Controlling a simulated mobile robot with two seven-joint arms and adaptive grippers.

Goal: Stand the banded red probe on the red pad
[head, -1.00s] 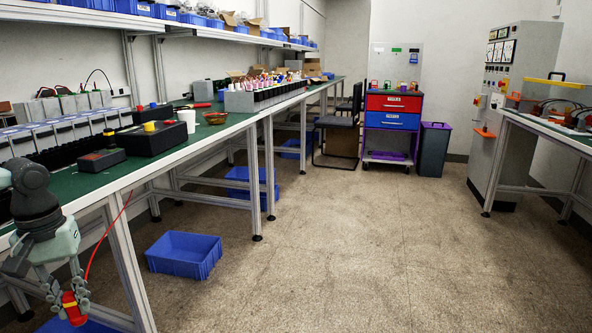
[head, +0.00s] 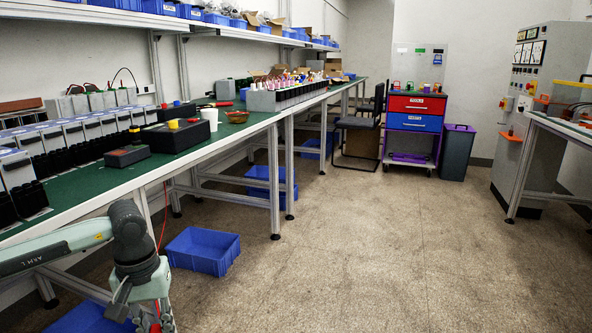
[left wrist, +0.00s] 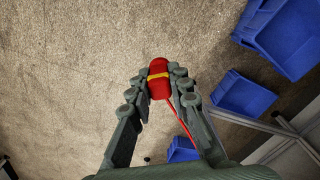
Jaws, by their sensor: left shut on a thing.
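My left gripper (left wrist: 158,90) is shut on the banded red probe (left wrist: 158,68), a red cylinder with a yellow band, in the left wrist view. A thin red lead (left wrist: 181,120) trails from the probe. The probe is held over bare floor, clear of the table. In the head view my left gripper (head: 150,322) is at the bottom left, beside the bench, mostly cut off by the frame edge, with only a little red showing. I cannot make out a red pad in either view. My right gripper is not in view.
A long green-topped bench (head: 95,178) runs along the left with cells, a black box (head: 176,134) and a white cup (head: 209,118). Blue bins (head: 203,251) stand on the floor beneath. A trolley (head: 414,122) with red and blue drawers stands at the back. The middle floor is clear.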

